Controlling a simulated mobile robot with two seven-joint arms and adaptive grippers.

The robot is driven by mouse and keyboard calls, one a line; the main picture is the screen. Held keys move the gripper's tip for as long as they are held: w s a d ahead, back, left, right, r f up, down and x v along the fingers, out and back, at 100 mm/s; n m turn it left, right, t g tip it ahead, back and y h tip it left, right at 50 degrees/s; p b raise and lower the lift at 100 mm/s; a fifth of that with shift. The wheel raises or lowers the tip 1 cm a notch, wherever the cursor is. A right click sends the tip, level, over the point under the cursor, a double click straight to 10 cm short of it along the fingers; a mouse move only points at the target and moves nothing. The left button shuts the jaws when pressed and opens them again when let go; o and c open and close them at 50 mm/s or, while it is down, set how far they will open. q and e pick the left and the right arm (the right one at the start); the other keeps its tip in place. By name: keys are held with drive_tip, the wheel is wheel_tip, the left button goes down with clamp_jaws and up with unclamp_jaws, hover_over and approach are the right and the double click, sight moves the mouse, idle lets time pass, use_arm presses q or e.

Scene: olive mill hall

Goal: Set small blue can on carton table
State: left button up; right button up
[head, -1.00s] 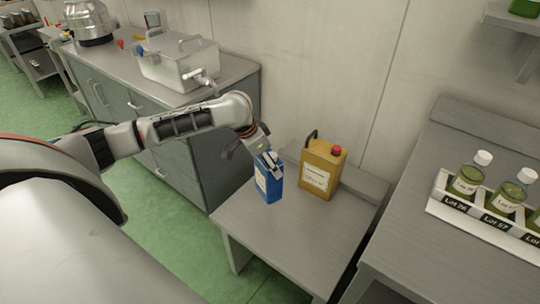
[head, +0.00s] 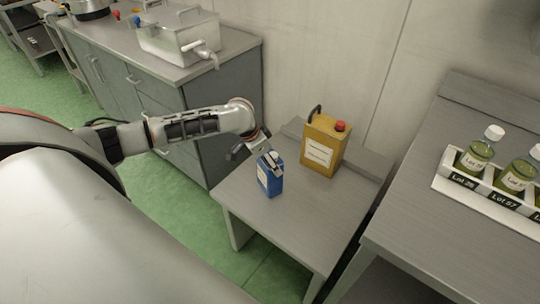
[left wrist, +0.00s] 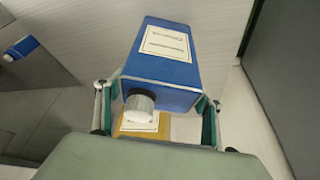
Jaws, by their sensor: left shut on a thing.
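The small blue can (head: 269,177) has a white label and a pale cap. My left gripper (head: 268,158) is shut on its top end and holds it roughly upright over the grey low table (head: 305,225). Whether its base touches the table I cannot tell. In the left wrist view the blue can (left wrist: 165,60) sits between the two fingers (left wrist: 157,115), cap toward the camera. My right gripper is not in view.
A yellow can (head: 322,147) with a red cap stands behind and right of the blue can. At right, a bench (head: 440,200) carries a rack (head: 470,185) of labelled bottles. The table's front is clear.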

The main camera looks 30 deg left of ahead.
use_arm(q)
drive_tip(key=shift+w+r, duration=0.15)
drive_tip(key=shift+r, duration=0.05)
drive_tip(key=o, duration=2.1)
drive_tip(key=shift+f, duration=0.15)
drive_tip(key=p+v, duration=0.3)
drive_tip(key=v, duration=0.9)
drive_tip(key=shift+s, duration=0.25)
